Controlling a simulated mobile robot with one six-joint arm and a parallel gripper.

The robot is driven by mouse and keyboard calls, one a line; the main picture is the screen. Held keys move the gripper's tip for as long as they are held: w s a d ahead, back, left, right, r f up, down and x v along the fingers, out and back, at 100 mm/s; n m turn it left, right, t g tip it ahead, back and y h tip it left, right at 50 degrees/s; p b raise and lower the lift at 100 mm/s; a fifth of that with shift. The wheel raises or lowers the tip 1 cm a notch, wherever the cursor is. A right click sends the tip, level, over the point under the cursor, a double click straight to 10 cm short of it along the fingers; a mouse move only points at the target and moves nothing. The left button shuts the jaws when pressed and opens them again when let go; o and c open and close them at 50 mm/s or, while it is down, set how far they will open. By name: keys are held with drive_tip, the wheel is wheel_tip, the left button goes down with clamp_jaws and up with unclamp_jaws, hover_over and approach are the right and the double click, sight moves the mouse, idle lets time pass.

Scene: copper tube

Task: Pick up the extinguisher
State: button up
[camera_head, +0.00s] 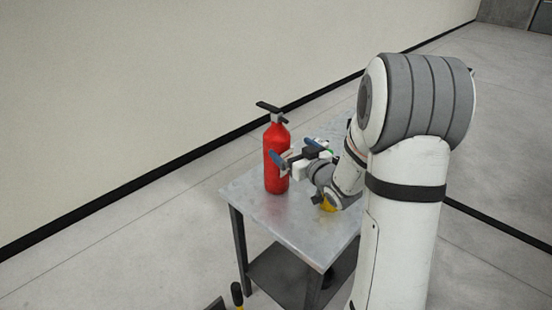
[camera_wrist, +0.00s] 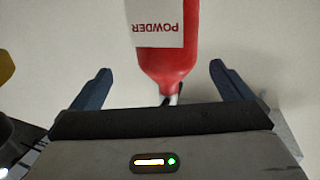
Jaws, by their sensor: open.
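The red extinguisher (camera_head: 275,160) stands upright on the metal table, with a black handle on top. In the wrist view the extinguisher (camera_wrist: 168,65) shows upside down, with a white label reading "POWDER". My gripper (camera_head: 300,150) is at the extinguisher's right side, at about the height of its upper body. In the wrist view my gripper (camera_wrist: 160,76) has its two blue fingers spread wide, with the extinguisher's body and neck in the gap between them as seen. I cannot tell how deep it sits between the fingers. No finger is seen touching it.
The small metal table (camera_head: 302,232) has a lower shelf and free room at its front. A yellow thing (camera_head: 328,204) is partly hidden behind my wrist. A pale wall (camera_head: 130,90) rises behind the table. A dark and yellow object (camera_head: 237,295) is at the bottom edge.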

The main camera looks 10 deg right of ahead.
drive_tip(key=shift+w+a+y, duration=0.25)
drive_tip(key=shift+y, duration=0.15)
drive_tip(key=x, duration=0.7)
drive_tip(key=shift+a+p, duration=0.2)
drive_tip(key=shift+p, duration=0.15)
drive_tip(key=c, duration=2.1)
drive_tip(key=shift+w+r, duration=0.1)
drive_tip(key=shift+r, duration=0.15)
